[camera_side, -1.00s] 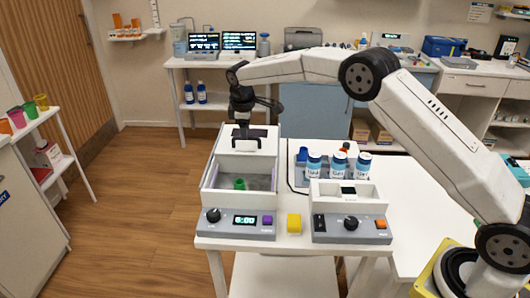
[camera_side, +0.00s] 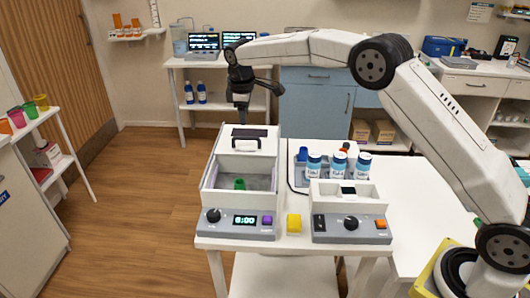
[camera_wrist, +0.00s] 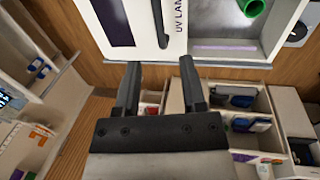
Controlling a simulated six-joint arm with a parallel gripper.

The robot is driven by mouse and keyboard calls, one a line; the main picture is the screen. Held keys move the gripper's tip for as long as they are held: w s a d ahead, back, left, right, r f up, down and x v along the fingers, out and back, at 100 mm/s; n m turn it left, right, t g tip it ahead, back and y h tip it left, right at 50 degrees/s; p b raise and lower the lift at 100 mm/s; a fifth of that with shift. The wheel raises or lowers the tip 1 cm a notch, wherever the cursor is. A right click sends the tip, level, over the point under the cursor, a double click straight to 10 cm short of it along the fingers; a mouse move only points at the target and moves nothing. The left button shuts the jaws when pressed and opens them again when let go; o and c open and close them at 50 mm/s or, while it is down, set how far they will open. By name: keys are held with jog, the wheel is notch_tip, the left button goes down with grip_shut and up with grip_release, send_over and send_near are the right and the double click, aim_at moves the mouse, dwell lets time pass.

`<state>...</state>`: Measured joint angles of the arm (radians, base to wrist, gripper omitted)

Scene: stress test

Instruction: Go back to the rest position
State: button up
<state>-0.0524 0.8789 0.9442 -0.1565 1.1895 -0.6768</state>
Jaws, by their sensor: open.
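My gripper (camera_side: 241,112) hangs above the back of the white box with a tank (camera_side: 246,142) in the side view, clear of its lid and handle. In the wrist view my gripper (camera_wrist: 160,78) shows two dark fingers spread apart with nothing between them. The box also shows at the top of the wrist view (camera_wrist: 205,52), with lettering on its lid. A green cup (camera_side: 239,184) sits inside the box's open front part, and the green cup (camera_wrist: 251,8) also shows at the top of the wrist view.
Several blue-and-white bottles (camera_side: 314,164) stand right of the box, behind a grey-and-white device (camera_side: 348,222). A yellow block (camera_side: 294,223) lies between the two front panels. A shelf with coloured cups (camera_side: 41,102) stands at left.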

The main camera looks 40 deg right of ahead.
jog(key=s+f+m, duration=0.2)
jog(key=s+m, duration=0.1)
jog(key=s, duration=0.8)
jog(key=s+f+m+y, duration=0.1)
jog(key=s+f+m, duration=0.2)
jog(key=s, duration=0.9)
jog(key=s+f+m+t, duration=0.1)
jog(key=s+f+m, duration=0.1)
jog(key=s, duration=0.9)
jog(key=shift+s+d+f+m+y, duration=0.2)
jog(key=shift+d+f+m+y, duration=0.15)
jog(key=shift+m, duration=0.15)
